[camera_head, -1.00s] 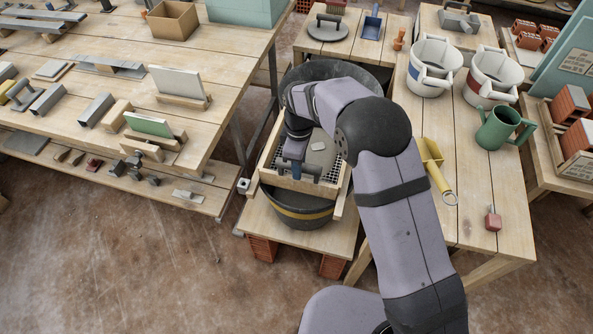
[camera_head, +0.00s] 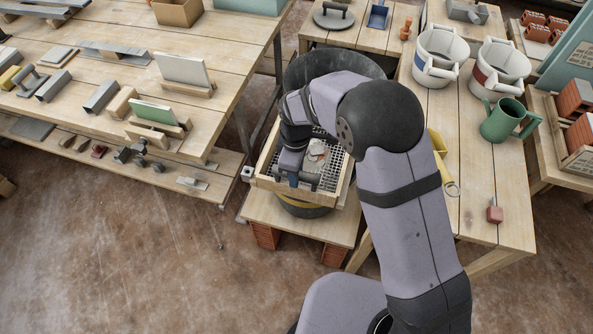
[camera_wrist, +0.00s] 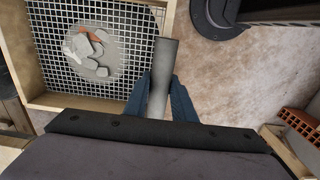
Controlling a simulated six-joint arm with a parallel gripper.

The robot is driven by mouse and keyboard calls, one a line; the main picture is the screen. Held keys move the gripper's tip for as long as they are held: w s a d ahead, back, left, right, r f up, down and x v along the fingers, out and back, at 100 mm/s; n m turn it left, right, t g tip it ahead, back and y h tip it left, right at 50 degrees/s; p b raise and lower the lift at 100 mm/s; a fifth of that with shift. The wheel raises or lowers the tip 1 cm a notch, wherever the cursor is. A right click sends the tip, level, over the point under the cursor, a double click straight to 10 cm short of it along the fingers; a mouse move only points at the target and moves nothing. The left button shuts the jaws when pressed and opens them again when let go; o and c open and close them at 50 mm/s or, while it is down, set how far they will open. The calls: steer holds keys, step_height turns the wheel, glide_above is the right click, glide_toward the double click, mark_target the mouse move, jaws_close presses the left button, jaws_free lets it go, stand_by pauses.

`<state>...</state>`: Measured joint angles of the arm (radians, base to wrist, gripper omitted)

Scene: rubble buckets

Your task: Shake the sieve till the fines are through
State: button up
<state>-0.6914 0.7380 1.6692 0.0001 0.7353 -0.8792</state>
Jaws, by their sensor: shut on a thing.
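The sieve (camera_head: 262,180) has a square wooden frame and a wire mesh floor. It sits over a dark bucket with a yellow band (camera_head: 305,208), which it mostly covers. My gripper (camera_head: 292,181) is at the sieve's front side, its blue fingers shut on a grey round handle (camera_wrist: 162,70). In the wrist view the sieve's frame (camera_wrist: 85,103) is left of the fingers. Several grey lumps and a reddish piece of rubble (camera_wrist: 90,50) lie on the mesh, over a round grey area below. How much fine material is left on the mesh is not clear.
A large black tub (camera_head: 335,68) stands behind the sieve. The right table holds white buckets (camera_head: 438,55), a green jug (camera_head: 508,120) and a yellow scoop (camera_head: 446,175). The left bench (camera_head: 60,115) carries several tools. Bare floor lies in front.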

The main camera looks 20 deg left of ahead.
steer(key=shift+w, duration=1.15)
steer(key=o, duration=2.5)
steer(key=shift+c, duration=0.2)
steer(key=shift+r, duration=0.1)
step_height(320, 180, up, 8)
steer(key=p, duration=0.6)
